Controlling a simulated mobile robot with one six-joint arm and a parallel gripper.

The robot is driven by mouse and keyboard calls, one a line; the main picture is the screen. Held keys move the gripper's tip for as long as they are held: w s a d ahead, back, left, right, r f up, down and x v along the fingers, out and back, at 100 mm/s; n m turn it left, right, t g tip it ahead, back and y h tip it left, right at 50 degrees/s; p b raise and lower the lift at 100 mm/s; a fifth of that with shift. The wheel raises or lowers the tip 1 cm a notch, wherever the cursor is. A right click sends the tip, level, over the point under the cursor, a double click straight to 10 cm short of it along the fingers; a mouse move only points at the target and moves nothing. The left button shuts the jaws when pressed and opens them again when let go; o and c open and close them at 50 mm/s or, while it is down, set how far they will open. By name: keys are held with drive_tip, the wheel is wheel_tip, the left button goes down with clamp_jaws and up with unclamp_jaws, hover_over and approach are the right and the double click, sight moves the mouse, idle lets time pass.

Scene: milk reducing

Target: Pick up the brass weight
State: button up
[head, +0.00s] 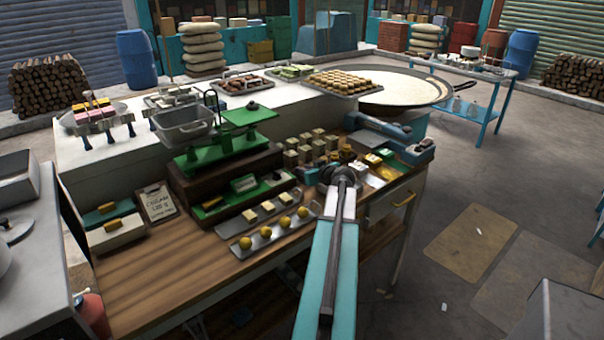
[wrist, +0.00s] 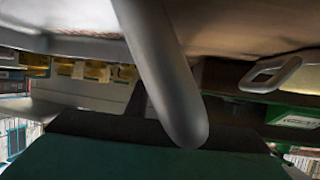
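I cannot single out the brass weight with certainty. In the head view, several small gold-coloured pieces (head: 386,172) lie at the right end of the bench, just right of my teal arm. A green balance scale (head: 215,150) stands on a dark wooden base left of the arm. In front of it is a green tray (head: 208,204) with a small gold-coloured piece on it. My gripper cannot be made out in the head view. In the wrist view, a thick grey bar crosses the middle, and no fingertips closing on anything can be told apart.
A metal tray with yellow balls (head: 268,232) and one with pale cubes (head: 258,212) lie on the wooden bench (head: 165,280). A clipboard (head: 159,203) lies at left. Stacked blocks (head: 303,150) crowd the arm. Bare wood lies at the front left.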

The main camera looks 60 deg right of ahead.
clamp_jaws()
drive_tip(key=shift+r, duration=0.2)
drive_tip(key=shift+r+b, duration=0.75)
drive_tip(key=shift+r, duration=0.65)
drive_tip(key=shift+s+a+r, duration=0.1)
drive_tip(key=shift+a+r, duration=0.05)
drive_tip(key=shift+a, duration=0.15)
drive_tip(key=a+b, duration=0.1)
drive_tip(key=a, duration=0.2)
drive_tip(key=s+a+b, duration=0.1)
drive_tip(key=a, duration=0.2)
drive_tip(key=a+b, duration=0.1)
drive_tip(key=a, duration=0.2)
drive_tip(key=shift+s+a+r, duration=0.35)
drive_tip(key=shift+s+r, duration=0.05)
drive_tip(key=shift+a, duration=0.25)
drive_tip(key=shift+b, duration=0.95)
drive_tip(key=shift+a+b, duration=0.15)
drive_tip(key=shift+b, duration=0.3)
